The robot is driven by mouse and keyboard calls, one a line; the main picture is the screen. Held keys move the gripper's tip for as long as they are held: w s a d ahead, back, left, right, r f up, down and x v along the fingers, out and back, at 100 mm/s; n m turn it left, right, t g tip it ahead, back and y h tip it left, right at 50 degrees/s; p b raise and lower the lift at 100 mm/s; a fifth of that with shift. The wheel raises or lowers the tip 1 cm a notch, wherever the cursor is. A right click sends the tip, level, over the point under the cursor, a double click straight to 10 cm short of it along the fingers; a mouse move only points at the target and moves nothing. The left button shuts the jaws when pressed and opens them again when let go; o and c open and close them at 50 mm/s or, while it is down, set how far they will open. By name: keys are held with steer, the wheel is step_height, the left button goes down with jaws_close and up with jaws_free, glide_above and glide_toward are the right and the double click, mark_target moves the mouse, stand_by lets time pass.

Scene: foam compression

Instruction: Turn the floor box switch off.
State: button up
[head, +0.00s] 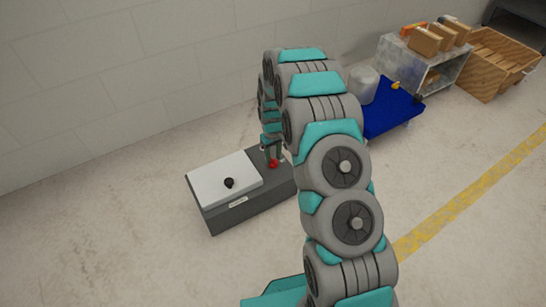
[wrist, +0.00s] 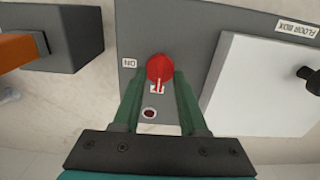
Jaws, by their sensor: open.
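The floor box (head: 262,205) is a low dark grey box on the floor by the wall, with a white lid (head: 222,177) bearing a black knob. Its red rotary switch (head: 273,163) sits on the right part of the top. In the wrist view the red switch (wrist: 160,69) shows a pale pointer mark toward the picture bottom, with an "ON" label to its left. A small dark red round light (wrist: 149,113) is below it. My gripper (wrist: 161,78) is open, its two green fingers on either side of the switch. I cannot tell whether they touch it.
A blue cart (head: 392,112) with a pale cylinder stands right of my arm. Behind it are a grey shelf (head: 440,70) with cardboard boxes and a wooden crate (head: 497,62). A dark box with an orange part (wrist: 62,40) is at upper left in the wrist view. The front-left floor is clear.

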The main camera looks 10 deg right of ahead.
mark_target(273, 160)
step_height(273, 160, up, 7)
steer(key=shift+r, duration=0.1)
stand_by(0.3)
steer(key=shift+r, duration=0.25)
steer(key=s+r+m+p, duration=0.2)
steer(key=s+r+p, duration=0.2)
steer(key=s+r, duration=1.65)
steer(key=s+r+m+g+p, duration=0.1)
steer(key=s+r, duration=0.4)
steer(key=s, duration=0.7)
steer(key=s+r+p, duration=0.2)
steer(key=s+r, duration=0.4)
steer(key=s, duration=0.6)
steer(key=shift+m+g, duration=0.4)
